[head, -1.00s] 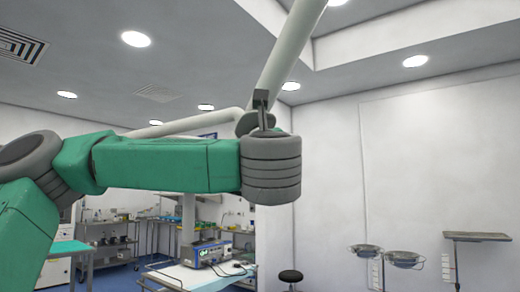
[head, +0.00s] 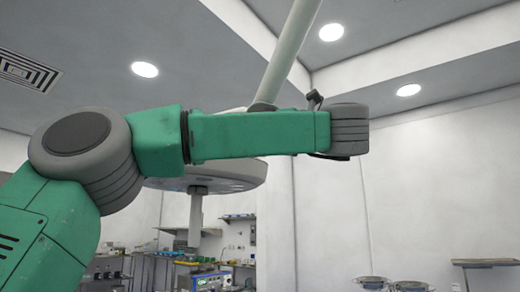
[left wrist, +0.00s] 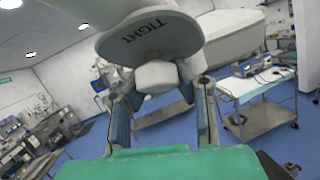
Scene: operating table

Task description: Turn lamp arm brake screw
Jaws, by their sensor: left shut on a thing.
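The brake screw (left wrist: 156,77) is a pale round knob under the lamp arm's joint in the left wrist view. A grey disc (left wrist: 150,38) with the word "TIGHT" sits right above it. My left gripper (left wrist: 157,86) is shut on the knob, one finger on each side. In the head view my green left arm reaches across from the left, and its wrist hides the screw and most of the gripper. The white lamp arm (head: 289,50) slopes down behind my arm. The round lamp head (head: 225,175) shows below it. My right gripper is not in view.
A cart (left wrist: 259,87) with a device on it stands to the right in the left wrist view. Shelves and equipment line the far wall. Steel basins (head: 372,283) and a small tray stand (head: 487,263) are at the lower right in the head view.

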